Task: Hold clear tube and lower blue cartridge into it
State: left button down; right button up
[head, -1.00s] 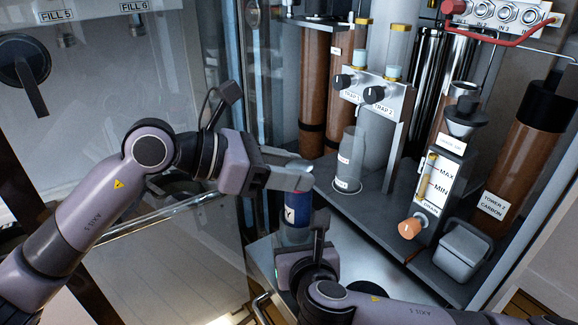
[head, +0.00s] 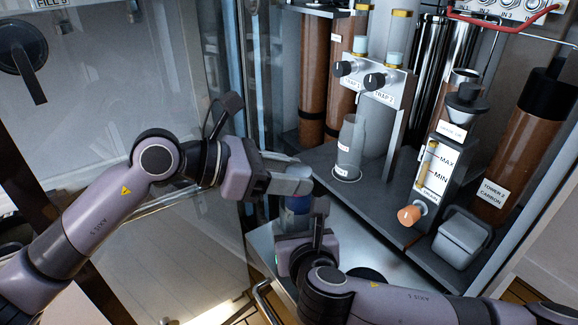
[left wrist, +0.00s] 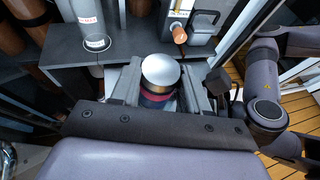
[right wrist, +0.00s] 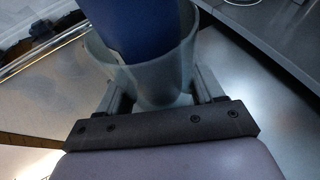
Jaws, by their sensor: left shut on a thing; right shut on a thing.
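The blue cartridge (head: 297,204) is upright below my left gripper (head: 298,183), which is shut on its upper part. In the left wrist view, its silver top (left wrist: 160,72) and a red band show between the fingers. My right gripper (head: 294,234) is shut on the clear tube (head: 292,222), directly below. In the right wrist view, the lower end of the cartridge (right wrist: 143,28) is inside the mouth of the clear tube (right wrist: 183,72), with clear space below it. It looks slightly tilted there. In the head view the tube is mostly hidden by my right gripper.
A dark shelf to the right carries a clear cylinder (head: 350,145), a trap block with black knobs (head: 375,80), a level gauge with an orange drain knob (head: 409,215) and a grey box (head: 462,240). A glass panel (head: 120,90) stands on the left.

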pick_arm(q)
jog(key=shift+f, duration=1.35)
jog(key=shift+c, duration=2.4)
grip_release()
jog(key=shift+a, duration=0.1)
jog(key=v, duration=1.1)
jog(key=shift+a+r, duration=0.2)
jog(key=shift+a, duration=0.15)
jog(key=shift+s, duration=0.15)
pick_arm(e)
jog(key=o, duration=1.1)
